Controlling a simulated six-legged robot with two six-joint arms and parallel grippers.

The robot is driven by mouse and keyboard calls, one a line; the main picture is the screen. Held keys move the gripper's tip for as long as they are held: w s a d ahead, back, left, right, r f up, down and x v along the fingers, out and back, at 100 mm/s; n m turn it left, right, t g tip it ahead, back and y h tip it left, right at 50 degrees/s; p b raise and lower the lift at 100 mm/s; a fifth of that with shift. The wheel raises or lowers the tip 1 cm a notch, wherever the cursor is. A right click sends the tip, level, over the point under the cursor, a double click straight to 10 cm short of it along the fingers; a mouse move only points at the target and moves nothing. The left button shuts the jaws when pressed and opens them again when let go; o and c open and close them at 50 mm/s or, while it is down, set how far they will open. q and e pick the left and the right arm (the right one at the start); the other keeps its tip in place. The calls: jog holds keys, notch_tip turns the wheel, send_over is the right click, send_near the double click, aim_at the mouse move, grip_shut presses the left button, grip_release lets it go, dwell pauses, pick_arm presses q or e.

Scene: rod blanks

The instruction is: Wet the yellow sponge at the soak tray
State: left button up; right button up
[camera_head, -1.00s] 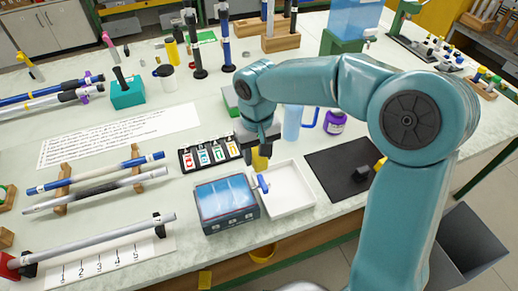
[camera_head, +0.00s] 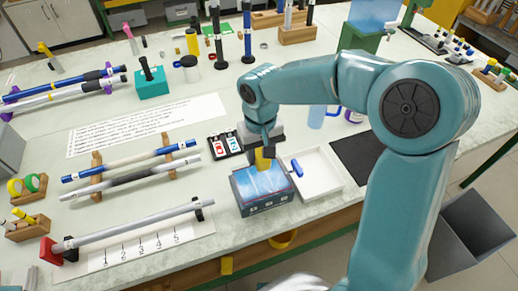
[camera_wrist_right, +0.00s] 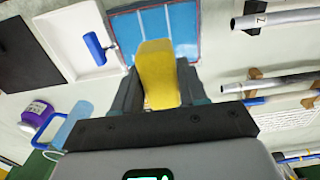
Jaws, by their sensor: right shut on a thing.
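The soak tray (camera_head: 268,207) is a dark grey box with a bright blue surface inside, near the front edge of the bench. My right gripper (camera_head: 264,151) is shut on the yellow sponge (camera_head: 263,163) and points down over the back part of the tray. In the right wrist view the sponge (camera_wrist_right: 157,70) sticks out between the fingers, in front of the blue inside of the soak tray (camera_wrist_right: 188,30). I cannot tell whether the sponge touches the blue surface. My left gripper is not in view.
A white tray (camera_head: 322,184) with a blue-handled tool (camera_head: 297,168) stands right of the soak tray. A black card with coloured labels (camera_head: 226,146) lies behind left. Rods on wooden rests (camera_head: 130,170) lie left. A dark mat (camera_head: 358,158) lies right.

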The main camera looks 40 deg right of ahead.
aim_at(262, 184)
jog(key=shift+r, duration=0.1)
jog(key=shift+s+d+f+b, duration=0.2)
jog(key=shift+f+b, duration=0.1)
jog(key=shift+f, duration=0.25)
notch_tip(262, 184, down, 2)
jog(key=shift+w+f+b, duration=0.15)
jog(key=shift+f+b, duration=0.05)
jog(key=shift+b, duration=0.7)
notch_tip(262, 184, down, 7)
jog(key=b, duration=0.5)
jog(key=shift+f+b, duration=0.1)
jog(key=shift+b, duration=0.3)
notch_tip(262, 184, up, 6)
jog(key=p, duration=0.4)
jog(key=shift+f, duration=0.25)
jog(key=shift+r+p, duration=0.5)
jog(key=shift+r, duration=0.05)
